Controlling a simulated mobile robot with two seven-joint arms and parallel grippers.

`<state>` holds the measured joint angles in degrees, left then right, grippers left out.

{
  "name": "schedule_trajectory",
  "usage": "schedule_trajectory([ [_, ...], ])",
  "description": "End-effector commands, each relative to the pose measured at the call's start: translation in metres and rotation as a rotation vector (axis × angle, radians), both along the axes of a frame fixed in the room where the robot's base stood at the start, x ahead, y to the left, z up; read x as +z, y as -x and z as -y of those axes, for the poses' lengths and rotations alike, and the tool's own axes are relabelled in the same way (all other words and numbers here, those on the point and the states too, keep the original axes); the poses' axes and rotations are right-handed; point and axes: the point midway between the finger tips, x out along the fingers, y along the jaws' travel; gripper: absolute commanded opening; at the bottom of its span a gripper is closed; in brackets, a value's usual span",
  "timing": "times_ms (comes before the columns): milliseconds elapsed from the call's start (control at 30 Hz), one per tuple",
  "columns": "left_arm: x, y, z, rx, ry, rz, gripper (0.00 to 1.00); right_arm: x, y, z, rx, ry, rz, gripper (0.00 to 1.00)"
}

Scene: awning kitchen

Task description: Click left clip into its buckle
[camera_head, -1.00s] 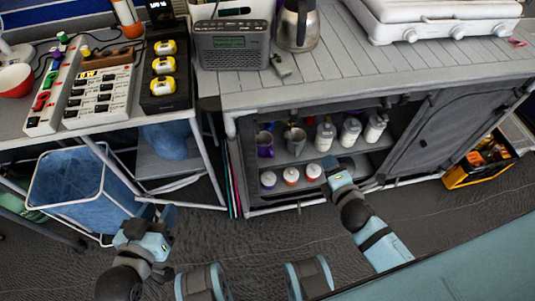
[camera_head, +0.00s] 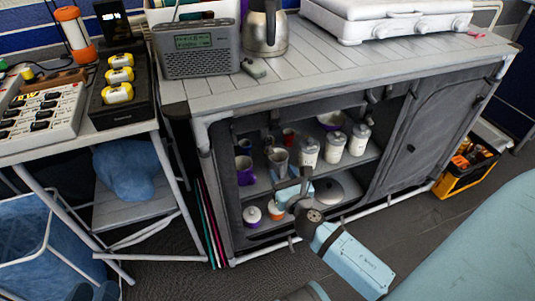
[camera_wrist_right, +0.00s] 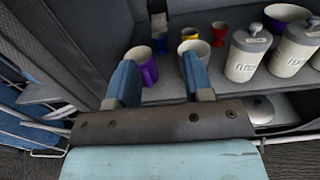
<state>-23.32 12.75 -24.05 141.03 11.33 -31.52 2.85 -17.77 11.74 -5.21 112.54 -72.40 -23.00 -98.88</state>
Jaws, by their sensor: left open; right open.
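A dark strap with a small clip-like end (camera_wrist_right: 158,18) hangs at the top middle of the right wrist view. It appears as a small dark piece under the cabinet's top edge (camera_head: 268,118) in the head view. I cannot tell the clip from its buckle or whether they are joined. My right gripper (camera_head: 288,178) is at the cabinet's left opening. In its wrist view its two blue fingers (camera_wrist_right: 158,66) are apart with nothing gripped, below the strap. My left gripper (camera_head: 93,291) is low at the bottom left edge, open and partly cut off.
The cabinet shelf holds a purple mug (camera_head: 245,170), a pale cup (camera_head: 278,158) and white canisters (camera_head: 334,146) close to my right gripper. The dark door panel (camera_head: 425,125) closes the right half. A side table (camera_head: 130,125) stands left.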

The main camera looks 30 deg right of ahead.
Motion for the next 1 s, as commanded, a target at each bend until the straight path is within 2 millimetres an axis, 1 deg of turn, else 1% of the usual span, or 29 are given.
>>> schedule_trajectory([
  [33, -0.001, -0.001, -0.001, 0.000, -0.004, 0.008, 0.43, 0.000, -0.013, 0.003, 0.000, 0.002, 0.003, 0.47],
  [200, -0.002, -0.004, -0.002, 0.001, -0.022, 0.037, 0.43, -0.001, -0.049, 0.012, -0.001, 0.001, 0.003, 0.47],
  [300, -0.002, -0.006, -0.003, 0.002, -0.034, 0.057, 0.43, -0.001, -0.067, 0.016, 0.000, 0.000, 0.002, 0.47],
  [400, -0.002, -0.008, -0.004, 0.003, -0.045, 0.077, 0.43, -0.002, -0.081, 0.019, 0.000, -0.001, 0.002, 0.47],
  [500, 0.000, -0.010, -0.006, 0.003, -0.057, 0.096, 0.43, -0.001, -0.091, 0.022, 0.001, -0.001, 0.001, 0.47],
  [600, 0.000, -0.010, -0.006, 0.003, -0.063, 0.106, 0.43, -0.001, -0.096, 0.023, 0.000, -0.001, -0.001, 0.47],
  [900, 0.001, -0.010, -0.006, 0.003, -0.064, 0.110, 0.43, -0.001, -0.098, 0.024, 0.000, -0.002, -0.001, 0.47],
  [933, 0.001, -0.010, -0.006, 0.003, -0.064, 0.110, 0.43, -0.001, -0.098, 0.024, 0.000, -0.002, -0.001, 0.42],
  [967, 0.001, -0.010, -0.006, 0.002, -0.064, 0.109, 0.43, -0.001, -0.098, 0.023, 0.000, -0.002, -0.001, 0.35],
  [1000, 0.001, -0.010, -0.006, 0.002, -0.063, 0.109, 0.43, -0.001, -0.098, 0.023, 0.000, -0.002, -0.001, 0.26],
])
